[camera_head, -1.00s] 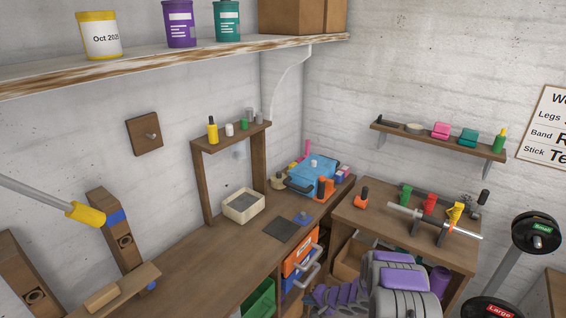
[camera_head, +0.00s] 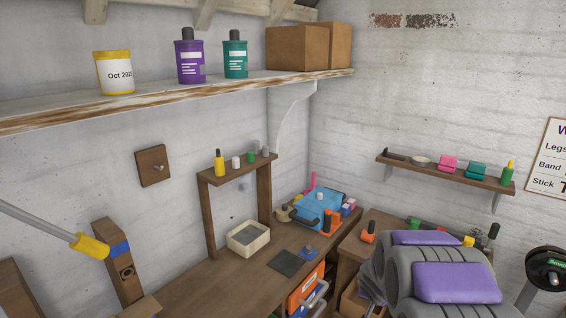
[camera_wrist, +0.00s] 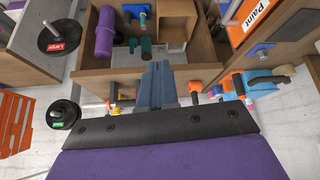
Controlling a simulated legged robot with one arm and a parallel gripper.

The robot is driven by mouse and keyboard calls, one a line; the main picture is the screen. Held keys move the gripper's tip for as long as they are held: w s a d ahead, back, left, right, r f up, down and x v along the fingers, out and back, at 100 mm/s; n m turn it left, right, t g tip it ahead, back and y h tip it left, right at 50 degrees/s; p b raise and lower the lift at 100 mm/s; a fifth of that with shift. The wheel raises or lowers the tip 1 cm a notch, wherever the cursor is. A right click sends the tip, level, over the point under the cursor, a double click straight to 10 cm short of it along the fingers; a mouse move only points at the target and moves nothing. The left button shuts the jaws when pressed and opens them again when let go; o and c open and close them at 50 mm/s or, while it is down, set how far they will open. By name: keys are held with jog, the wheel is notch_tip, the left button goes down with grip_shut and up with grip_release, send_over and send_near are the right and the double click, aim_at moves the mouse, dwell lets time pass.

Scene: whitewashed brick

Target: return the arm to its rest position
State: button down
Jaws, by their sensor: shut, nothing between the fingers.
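My gripper (camera_wrist: 158,78) shows in the wrist view as two blue-grey fingers pressed together, shut and empty. They hang over a wooden workbench area, with a hollow compartment beyond them. In the head view my arm (camera_head: 440,280), grey with purple pads, is folded at the lower right, close to the camera. It covers much of the small right-hand bench. The fingers cannot be made out in the head view.
A long bench (camera_head: 195,288) runs along the left wall, with a cream tray (camera_head: 262,244) and a blue toolbox (camera_head: 318,208). A shelf (camera_head: 170,100) hangs above. A weight stand (camera_head: 546,268) is at the right.

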jog(key=s+a+r+n+g, duration=0.15)
jog(key=s+r, duration=0.25)
jog(key=s, duration=0.4)
jog(key=s+r+g, duration=0.2)
jog(key=s+r, duration=0.2)
jog(key=s, duration=0.4)
jog(key=s+a+r+n+g+y, duration=0.1)
jog(key=s+a, duration=0.2)
jog(key=s, duration=0.5)
jog(key=s+a+r+n+g+y, duration=0.1)
jog(key=s+a, duration=0.3)
jog(key=s, duration=0.4)
jog(key=s+a+r+n+g+y, duration=0.1)
jog(key=s+a+n, duration=0.1)
jog(key=s, duration=0.7)
jog(key=shift+a+r+g, duration=0.15)
jog(key=shift+a+g, duration=0.2)
jog(key=shift+a, duration=0.55)
